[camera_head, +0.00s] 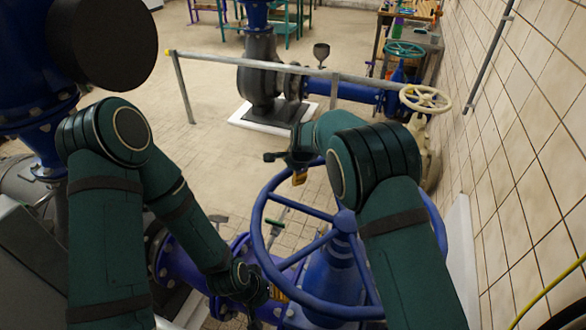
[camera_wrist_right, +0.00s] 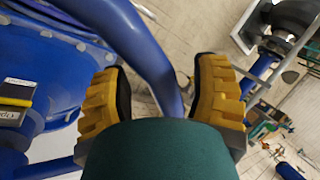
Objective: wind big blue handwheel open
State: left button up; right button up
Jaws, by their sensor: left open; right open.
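The big blue handwheel (camera_head: 344,222) lies on top of a blue valve, low in the middle of the head view; my right arm covers part of its right side. My left gripper (camera_head: 277,294) is at the lower left of the rim, open, its yellow fingertips partly hidden there. I cannot tell whether it touches the rim. My right gripper (camera_head: 299,177) is open at the far upper left of the rim. In the right wrist view, the blue rim (camera_wrist_right: 148,55) passes between the two open yellow fingers of this gripper (camera_wrist_right: 162,92), with gaps beside it.
A cream handwheel (camera_head: 425,98) and a green handwheel (camera_head: 404,49) stand farther back by the tiled wall (camera_head: 515,130). A grey railing (camera_head: 270,65) crosses behind the valve. A blue pipe with a dark round end (camera_head: 117,42) hangs at upper left.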

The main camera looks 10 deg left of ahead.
aim_at(257, 230)
jog(key=shift+f, duration=0.1)
grip_shut()
jog(key=shift+a, duration=0.15)
